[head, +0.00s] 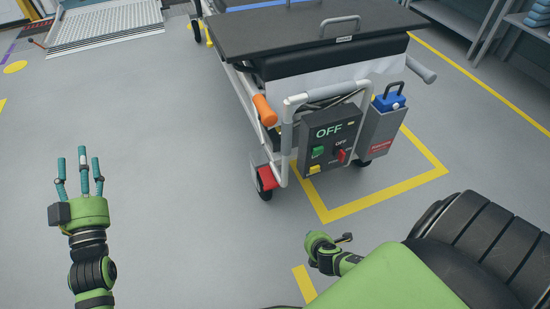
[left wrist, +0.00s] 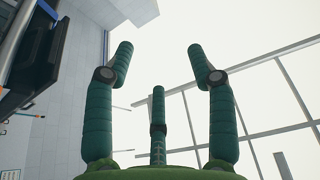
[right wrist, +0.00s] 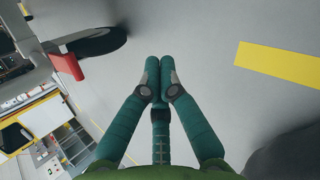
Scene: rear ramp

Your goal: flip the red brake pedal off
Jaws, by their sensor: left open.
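The red brake pedal (head: 267,178) sits low on the trolley frame beside a black caster wheel (head: 262,190). In the right wrist view the pedal (right wrist: 68,65) is at upper left, next to the wheel, apart from my fingers. My right gripper (right wrist: 158,78) has its fingertips together with nothing visible between them. In the head view only part of my right arm shows at bottom centre, and its fingers cannot be made out. My left gripper (head: 79,168) is open and empty, raised over bare floor at left. Its spread fingers (left wrist: 158,65) also show in the left wrist view.
The trolley (head: 340,45) has an orange handle (head: 264,110) and a grey handle (head: 420,69). A black control box (head: 330,138) reading OFF and a grey holder (head: 382,130) hang on its near end. Yellow lines mark the floor. Floor at left is clear.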

